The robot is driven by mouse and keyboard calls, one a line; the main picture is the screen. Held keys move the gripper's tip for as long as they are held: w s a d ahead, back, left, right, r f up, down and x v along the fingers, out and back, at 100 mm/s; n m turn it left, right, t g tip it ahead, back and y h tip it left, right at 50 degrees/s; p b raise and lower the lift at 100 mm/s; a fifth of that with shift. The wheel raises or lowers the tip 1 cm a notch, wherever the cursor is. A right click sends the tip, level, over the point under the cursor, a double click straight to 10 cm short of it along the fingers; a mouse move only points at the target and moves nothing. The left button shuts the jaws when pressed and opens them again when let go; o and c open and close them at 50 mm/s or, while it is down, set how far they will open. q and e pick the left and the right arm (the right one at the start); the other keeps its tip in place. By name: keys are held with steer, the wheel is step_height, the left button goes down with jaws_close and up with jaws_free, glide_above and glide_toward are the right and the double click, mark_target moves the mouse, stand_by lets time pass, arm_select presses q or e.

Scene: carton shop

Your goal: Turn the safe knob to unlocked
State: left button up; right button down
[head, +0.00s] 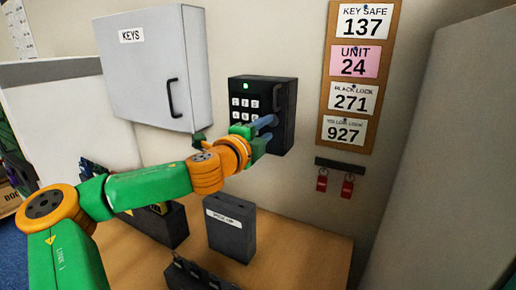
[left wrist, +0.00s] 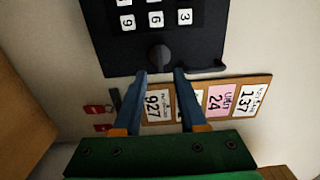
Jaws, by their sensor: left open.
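The black key safe (head: 284,128) is on the wall, with a keypad and a lit green light (head: 246,86). Its dark face (left wrist: 115,50) fills the top of the left wrist view. The round dark knob (left wrist: 160,56) sits below the keypad there; in the head view my gripper hides it. My left gripper (head: 268,124) is in front of the safe's lower face. Its blue fingers (left wrist: 160,72) are open, with the tips either side of the knob and just short of it; I cannot tell whether they touch it. The knob's setting is not readable. My right gripper is not in view.
A grey KEYS cabinet (head: 150,75) hangs left of the safe. A number board (head: 326,105) and red tags on a hook rail (head: 345,165) are to the right. A dark PICK-UP box (head: 230,238) stands on the wooden table (head: 300,250) below. A safe handle (left wrist: 207,66) juts beside the knob.

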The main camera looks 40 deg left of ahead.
arm_select(q)
steer(key=b+v, duration=0.2)
steer(key=v, duration=0.2)
steer(key=shift+s+r, duration=0.1)
steer(key=shift+s, duration=0.15)
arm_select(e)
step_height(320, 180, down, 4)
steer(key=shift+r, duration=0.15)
arm_select(q)
steer(key=shift+w, duration=0.1)
